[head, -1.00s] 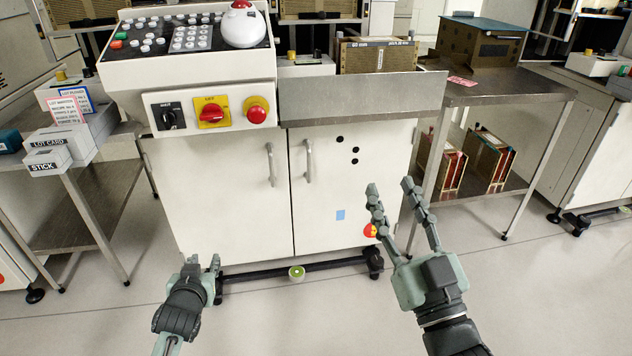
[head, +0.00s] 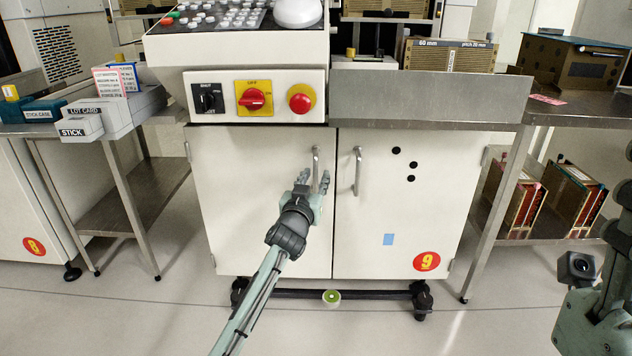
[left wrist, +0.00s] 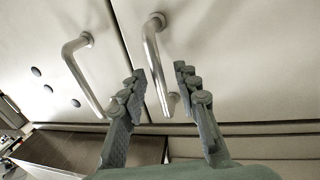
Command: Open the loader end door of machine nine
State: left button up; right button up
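Machine nine's cabinet has two closed white doors. The right door (head: 435,225) carries the red number 9 label (head: 427,261); the left door (head: 235,190) is plain. Each has a vertical metal handle near the centre seam: the left door's handle (head: 316,165), also in the left wrist view (left wrist: 152,55), and the right door's handle (head: 358,170). My left gripper (head: 312,178) is at the left door's handle. In the left wrist view its fingers (left wrist: 160,82) are open, with the handle's end between or just beyond the tips; contact is not clear. My right gripper's fingers are out of view.
A control panel with a red rotary switch (head: 254,99) and red button (head: 300,101) overhangs the doors. Side tables stand left (head: 100,130) and right (head: 575,110). A dark wheeled base bar (head: 380,294) runs below the doors. The floor in front is open.

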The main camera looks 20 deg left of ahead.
pick_arm(q)
jog(key=shift+w, duration=0.3)
grip_shut()
dwell(0.3)
